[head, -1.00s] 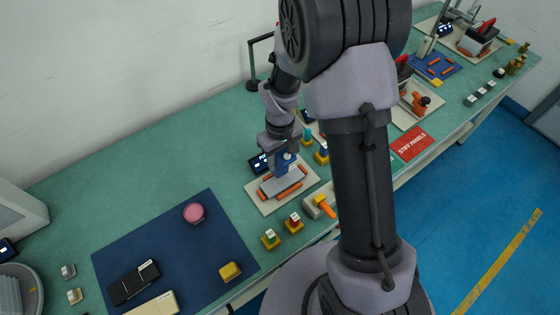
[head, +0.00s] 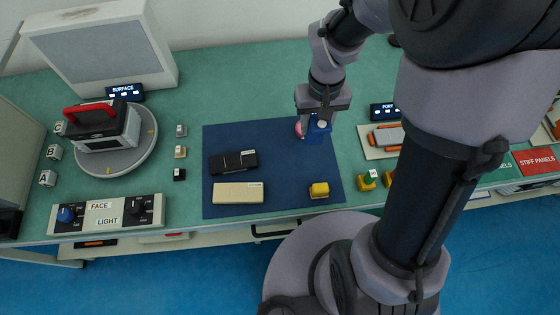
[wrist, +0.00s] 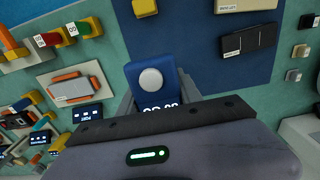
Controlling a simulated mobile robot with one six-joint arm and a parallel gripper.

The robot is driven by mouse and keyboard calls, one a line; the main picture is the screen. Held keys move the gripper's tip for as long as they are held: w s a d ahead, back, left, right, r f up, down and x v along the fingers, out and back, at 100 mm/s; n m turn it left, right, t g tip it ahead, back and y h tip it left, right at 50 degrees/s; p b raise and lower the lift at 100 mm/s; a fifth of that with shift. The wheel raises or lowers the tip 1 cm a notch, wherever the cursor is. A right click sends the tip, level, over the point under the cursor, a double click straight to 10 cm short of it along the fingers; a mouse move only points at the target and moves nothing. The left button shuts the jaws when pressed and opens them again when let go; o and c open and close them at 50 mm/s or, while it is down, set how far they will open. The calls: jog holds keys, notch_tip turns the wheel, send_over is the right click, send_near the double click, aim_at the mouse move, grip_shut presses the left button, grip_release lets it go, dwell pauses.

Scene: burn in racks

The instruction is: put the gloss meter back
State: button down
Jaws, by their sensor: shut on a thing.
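My gripper (head: 321,112) is shut on a blue hand-held meter (head: 318,133), which I take to be the gloss meter. In the wrist view the meter (wrist: 165,94) has a white round disc on its face and lit digits, partly hidden by my gripper body. It is held over the upper right part of a dark blue mat (head: 265,145). A pink round puck (head: 299,129) is partly hidden behind it; I cannot tell whether they touch.
The mat bears a black case (head: 233,162), a beige case (head: 238,193) and a yellow block (head: 319,190). Left are a turntable (head: 135,160) with a red-handled device (head: 100,125) and a control panel (head: 107,214). Right is a tray (head: 367,148) with orange strips. The mat's middle is bare.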

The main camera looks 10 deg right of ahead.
jog(key=f+b, duration=0.1)
jog(key=f, duration=0.2)
jog(key=f+b, duration=0.1)
jog(key=f, duration=0.2)
jog(key=f+b, duration=0.2)
jog(key=f, duration=0.2)
jog(key=shift+d, duration=0.3)
jog(key=shift+r, duration=0.15)
jog(key=c, duration=1.2)
grip_release()
jog(key=shift+f, duration=0.2)
jog(key=shift+c, duration=0.2)
jog(key=o, duration=0.4)
